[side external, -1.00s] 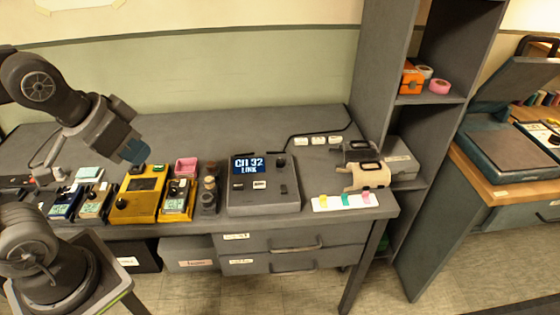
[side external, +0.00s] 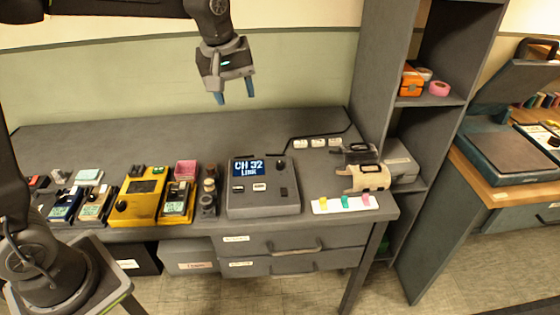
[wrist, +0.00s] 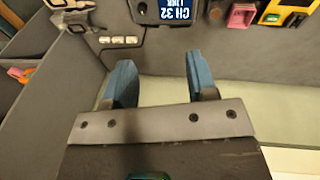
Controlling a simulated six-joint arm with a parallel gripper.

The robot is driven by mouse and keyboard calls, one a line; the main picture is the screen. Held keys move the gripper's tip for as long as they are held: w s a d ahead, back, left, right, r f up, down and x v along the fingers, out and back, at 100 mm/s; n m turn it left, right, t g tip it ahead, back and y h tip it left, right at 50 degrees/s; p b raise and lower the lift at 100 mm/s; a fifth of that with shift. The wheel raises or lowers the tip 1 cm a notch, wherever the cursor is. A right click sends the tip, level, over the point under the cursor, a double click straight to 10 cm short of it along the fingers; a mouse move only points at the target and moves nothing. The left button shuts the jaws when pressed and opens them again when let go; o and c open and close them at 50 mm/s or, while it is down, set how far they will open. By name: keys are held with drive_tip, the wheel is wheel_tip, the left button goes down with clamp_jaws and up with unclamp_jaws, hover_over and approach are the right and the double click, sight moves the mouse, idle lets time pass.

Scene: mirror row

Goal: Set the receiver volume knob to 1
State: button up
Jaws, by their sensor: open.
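The receiver (side external: 262,205) is a dark grey box on the workbench, with a lit display reading "CH 32 LINK". Its dark round knob (side external: 281,166) stands to the right of the display; its setting is too small to read. In the wrist view the receiver's display (wrist: 175,10) shows upside down at the top edge, with the knob (wrist: 142,8) beside it. My gripper (side external: 234,98) is raised above and behind the receiver, apart from it, with blue fingers pointing down. In the wrist view its fingers (wrist: 159,68) are spread with nothing between them.
Yellow devices (side external: 137,200) and smaller meters stand left of the receiver. A pink tray (side external: 186,168) sits behind them. A white strip with coloured tabs (side external: 345,204) and a tape dispenser (side external: 368,178) lie to the right. A tall shelf (side external: 372,70) rises at the right.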

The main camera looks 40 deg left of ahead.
drive_tip(key=w+f+n+g, duration=0.1)
drive_tip(key=w+f+n, duration=0.3)
drive_tip(key=w+f, duration=0.4)
drive_tip(key=n+g, duration=0.1)
drive_tip(key=n, duration=0.3)
approach(280, 163)
wheel_tip(280, 163, down, 9)
drive_tip(key=shift+w+f, duration=0.1)
drive_tip(key=shift+w, duration=0.05)
drive_tip(key=shift+c, duration=0.3)
drive_tip(key=c, duration=0.9)
drive_tip(key=shift+o, duration=0.2)
drive_tip(key=shift+m, duration=0.3)
